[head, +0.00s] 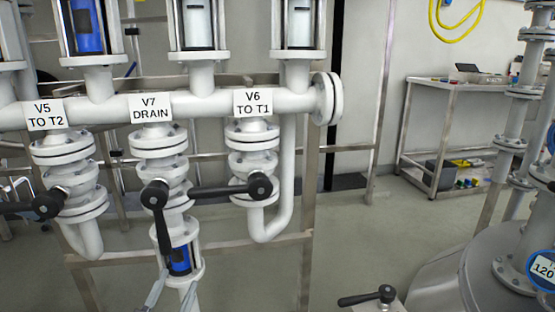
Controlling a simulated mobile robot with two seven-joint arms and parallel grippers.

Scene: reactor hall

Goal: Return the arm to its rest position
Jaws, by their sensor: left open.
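My left gripper (174,287) shows at the bottom edge, left of centre, with its slim grey fingers apart and empty. It appears just below or in front of the sight glass with blue content (180,260) under the V7 drain valve (158,150). I cannot tell the exact gap between them. The black V7 handle (163,225) points down. The black V6 handle (220,190) lies level and reaches left toward the V7 pivot. The V5 handle (30,208) lies level to the left. Most of my left arm is hidden, and my right gripper is out of view.
A white manifold pipe (205,103) crosses the upper left on a metal frame (307,200). A tank (440,280) stands at lower right, with a black lever (368,297) left of it. A workbench (460,83) stands behind. The floor (370,240) between is clear.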

